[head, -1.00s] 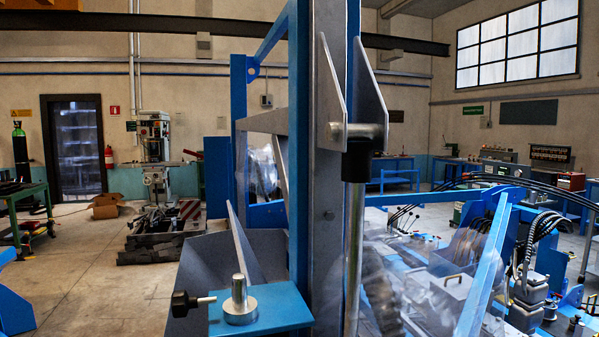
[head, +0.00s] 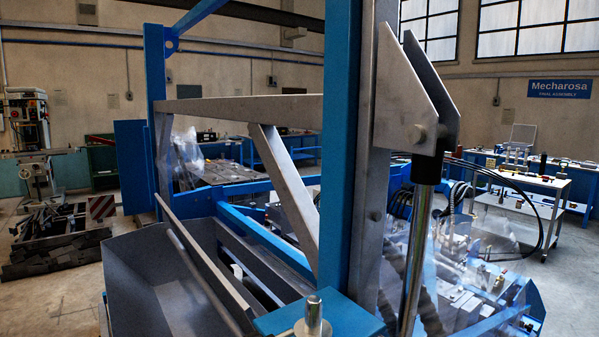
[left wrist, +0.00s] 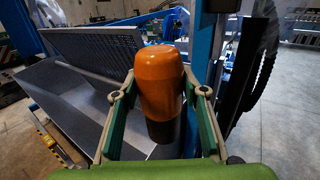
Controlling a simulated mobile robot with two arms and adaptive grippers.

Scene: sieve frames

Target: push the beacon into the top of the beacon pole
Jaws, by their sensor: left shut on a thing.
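The beacon is an orange capped cylinder (left wrist: 161,80) with a dark lower part, in the left wrist view. My left gripper (left wrist: 161,94) is shut on it, with green-and-grey fingers along its two sides. The beacon's lower end is dark against the machine behind it. Neither gripper nor the beacon shows in the head view. A short upright metal post (head: 314,316) stands on a blue bracket (head: 279,320) at the bottom of the head view; I cannot tell whether it is the beacon pole. My right gripper is not in view.
A blue machine column (head: 341,150) and a metal cylinder rod (head: 415,250) rise in the middle of the head view. A grey hopper (head: 160,275) lies left of them. A workbench trolley (head: 520,195) stands far right. Open floor shows at the left.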

